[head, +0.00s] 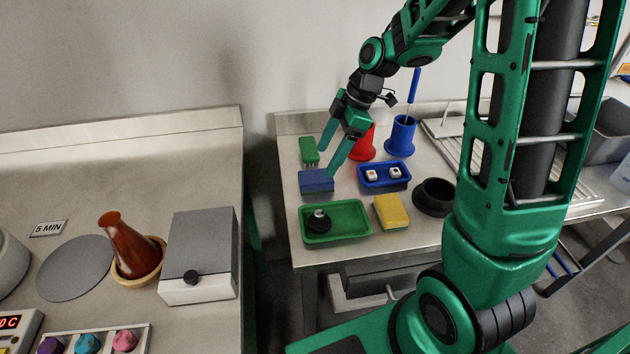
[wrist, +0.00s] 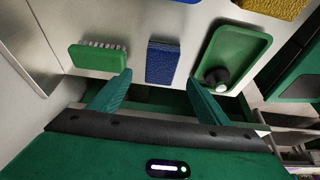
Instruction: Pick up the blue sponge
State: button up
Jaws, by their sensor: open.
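The blue sponge (head: 316,182) lies on the metal table in the head view, near its left edge. In the wrist view the blue sponge (wrist: 162,62) shows just beyond the fingertips, between their lines. My gripper (head: 328,159) is open and empty, with its fingers pointing down over the sponge area. In the wrist view my gripper (wrist: 158,80) has its two green fingers wide apart, one on each side of the sponge's width. I cannot tell how high the fingertips are above the sponge.
A green brush (head: 309,151) lies behind the sponge. A green tray (head: 335,236) with a dark object is in front. A yellow sponge (head: 391,211), a blue tray (head: 370,187), a black bowl (head: 434,197), a red container (head: 362,143) and a blue container (head: 401,136) stand to the right.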

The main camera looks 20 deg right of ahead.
aim_at(317, 176)
jog(key=shift+x, duration=3.1)
jog(key=shift+f, duration=0.25)
jog(key=c, duration=1.2)
jog(key=shift+r, duration=0.1)
